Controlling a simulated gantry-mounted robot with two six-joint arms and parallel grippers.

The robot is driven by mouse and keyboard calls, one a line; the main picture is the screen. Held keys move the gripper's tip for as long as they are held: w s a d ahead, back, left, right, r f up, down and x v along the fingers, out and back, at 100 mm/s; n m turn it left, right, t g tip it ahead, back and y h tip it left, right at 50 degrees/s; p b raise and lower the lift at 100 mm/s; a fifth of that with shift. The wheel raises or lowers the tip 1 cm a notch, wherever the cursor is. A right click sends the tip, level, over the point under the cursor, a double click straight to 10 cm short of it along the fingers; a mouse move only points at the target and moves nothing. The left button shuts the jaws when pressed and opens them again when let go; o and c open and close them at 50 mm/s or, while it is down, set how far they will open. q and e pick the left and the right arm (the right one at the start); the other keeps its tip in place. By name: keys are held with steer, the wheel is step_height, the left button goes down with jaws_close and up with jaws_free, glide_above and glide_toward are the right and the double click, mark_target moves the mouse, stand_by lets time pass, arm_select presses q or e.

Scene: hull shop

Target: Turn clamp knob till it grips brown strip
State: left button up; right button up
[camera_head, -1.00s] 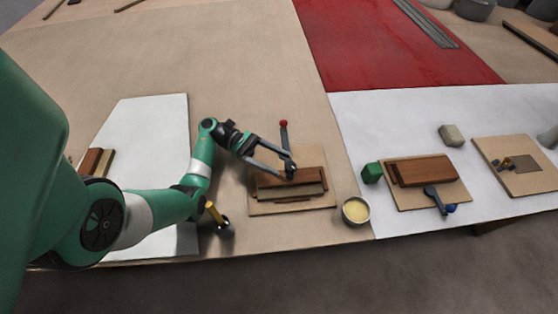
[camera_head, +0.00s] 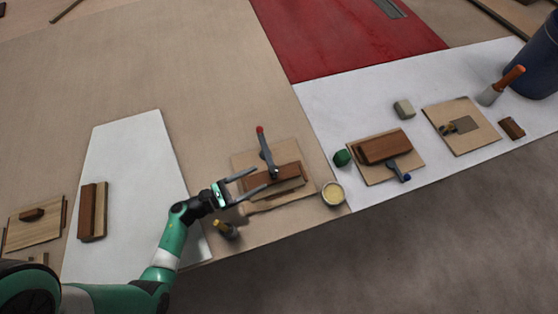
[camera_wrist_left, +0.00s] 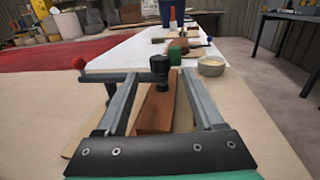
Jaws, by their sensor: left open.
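My left gripper (camera_head: 262,178) is open, with its fingers spread at the left of a clamp. The clamp (camera_head: 266,150) is a grey bar with a red ball end and a dark knob (camera_head: 273,173). In the left wrist view the black knob (camera_wrist_left: 159,68) appears between the spread fingertips (camera_wrist_left: 158,76), with a visible gap on each side. The brown strip (camera_head: 288,172) lies beneath the knob on a light wooden board (camera_head: 242,160); it also shows in the left wrist view (camera_wrist_left: 156,112). The contact under the knob is hidden. My right gripper is not in view.
A bowl of yellowish contents (camera_head: 333,193) stands right of the board, and a yellow-handled tool (camera_head: 224,229) stands near the table's front edge. A second board (camera_head: 407,168) with a brown block, and a green block (camera_head: 342,158), lie further right. Bench behind the clamp is clear.

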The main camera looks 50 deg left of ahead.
mark_target(274, 171)
arm_select(q)
steer(key=b+x, duration=0.1)
steer(key=x, duration=0.9)
steer(key=shift+w, duration=0.25)
jaws_close()
